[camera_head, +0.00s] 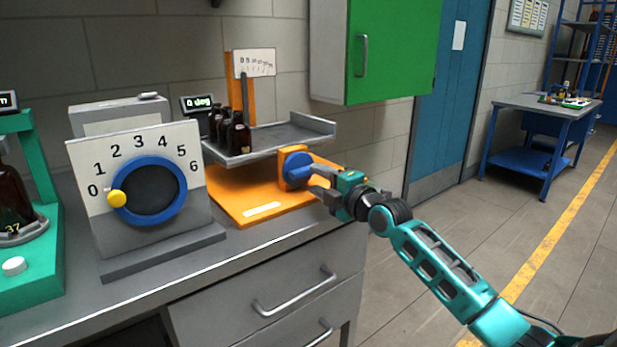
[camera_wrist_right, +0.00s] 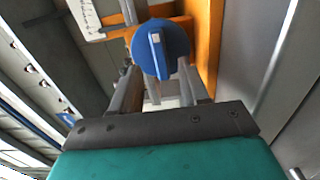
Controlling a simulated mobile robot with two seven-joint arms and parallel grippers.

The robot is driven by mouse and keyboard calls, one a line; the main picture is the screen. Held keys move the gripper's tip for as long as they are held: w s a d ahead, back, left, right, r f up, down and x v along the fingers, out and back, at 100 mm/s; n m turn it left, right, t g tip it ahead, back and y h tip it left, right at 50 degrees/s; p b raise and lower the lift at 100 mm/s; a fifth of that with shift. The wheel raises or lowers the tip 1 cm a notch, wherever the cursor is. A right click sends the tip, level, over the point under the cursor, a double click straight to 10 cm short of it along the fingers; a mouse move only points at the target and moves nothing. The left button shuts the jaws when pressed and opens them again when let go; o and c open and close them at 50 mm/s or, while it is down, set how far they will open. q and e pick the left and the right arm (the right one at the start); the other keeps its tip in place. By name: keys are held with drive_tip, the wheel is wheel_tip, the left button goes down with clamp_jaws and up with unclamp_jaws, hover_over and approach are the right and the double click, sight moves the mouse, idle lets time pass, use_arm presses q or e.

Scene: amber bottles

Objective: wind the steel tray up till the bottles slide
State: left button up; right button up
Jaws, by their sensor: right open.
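The steel tray (camera_head: 285,136) sits level on an orange stand (camera_head: 240,199) on the bench. Several dark amber bottles (camera_head: 238,134) stand upright at its left end. A small display (camera_head: 197,103) behind them reads 0 deg. A blue knob (camera_head: 297,165) is on the orange block at the tray's right front; it also shows in the right wrist view (camera_wrist_right: 161,50) with a pale bar mark. My right gripper (camera_head: 315,181) is open just in front of the knob, its fingers reaching towards either side of it. Whether they touch it I cannot tell. My left gripper is not in view.
A dial panel (camera_head: 190,140) numbered 0 to 6 stands left of the orange stand. A teal stand (camera_head: 35,240) with a large bottle is at the far left. A green cabinet (camera_head: 395,50) hangs above right.

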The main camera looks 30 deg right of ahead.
sight(306, 174)
drive_tip(key=shift+w+a, duration=0.15)
drive_tip(key=shift+w, duration=0.95)
drive_tip(key=shift+w+a, duration=0.1)
drive_tip(key=shift+w, duration=1)
drive_tip(key=shift+c, duration=0.2)
clamp_jaws()
